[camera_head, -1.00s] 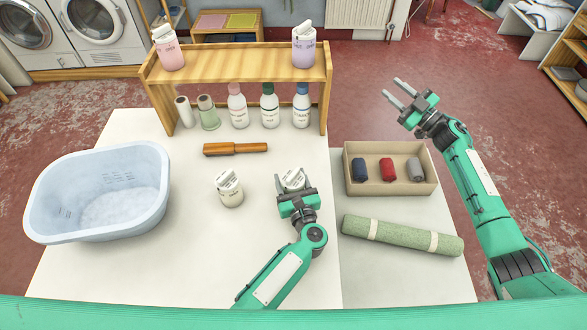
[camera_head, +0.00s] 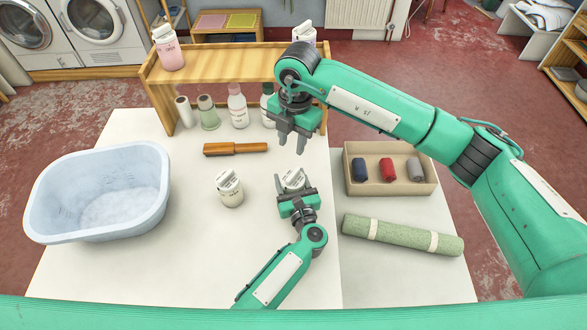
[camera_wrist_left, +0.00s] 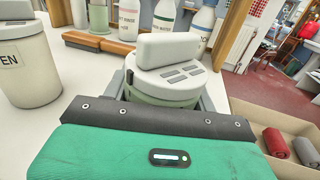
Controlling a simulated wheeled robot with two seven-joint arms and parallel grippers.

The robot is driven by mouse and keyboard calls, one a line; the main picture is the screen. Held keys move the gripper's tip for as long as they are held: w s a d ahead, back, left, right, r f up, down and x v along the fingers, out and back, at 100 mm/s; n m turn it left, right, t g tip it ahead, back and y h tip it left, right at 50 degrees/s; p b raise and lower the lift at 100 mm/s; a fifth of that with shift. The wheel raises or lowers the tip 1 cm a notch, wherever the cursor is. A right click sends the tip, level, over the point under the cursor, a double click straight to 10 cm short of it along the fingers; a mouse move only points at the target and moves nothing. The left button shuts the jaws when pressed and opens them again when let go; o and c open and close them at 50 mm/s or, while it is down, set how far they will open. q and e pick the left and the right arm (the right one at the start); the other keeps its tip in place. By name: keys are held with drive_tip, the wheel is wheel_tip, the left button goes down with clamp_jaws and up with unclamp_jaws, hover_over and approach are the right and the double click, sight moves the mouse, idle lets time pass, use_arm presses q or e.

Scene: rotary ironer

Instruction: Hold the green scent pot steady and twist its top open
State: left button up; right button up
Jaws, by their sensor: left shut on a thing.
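The green scent pot (camera_wrist_left: 160,97) has a pale grey top with a raised bar and dark slots, seen close in the left wrist view. It stands on the white table, and its top also shows in the head view (camera_head: 292,179). My left gripper (camera_head: 296,192) is shut on the pot's body from the near side and hides much of it. My right gripper (camera_head: 291,145) points down above the table, a little beyond the pot and apart from it. Its two fingers are spread, with nothing between them.
A cream pot (camera_head: 231,191) stands just left of the green one. A wooden-handled brush (camera_head: 235,149) and bottles (camera_head: 237,107) under a wooden shelf (camera_head: 215,67) lie beyond. A blue basin (camera_head: 98,192) is left; a box of rolls (camera_head: 391,187) and a green roll (camera_head: 402,235) are right.

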sight(294, 173)
drive_tip(key=shift+h, duration=0.3)
drive_tip(key=f, duration=1.1)
drive_tip(key=shift+d+f, duration=0.2)
drive_tip(key=shift+f, duration=0.2)
clamp_jaws()
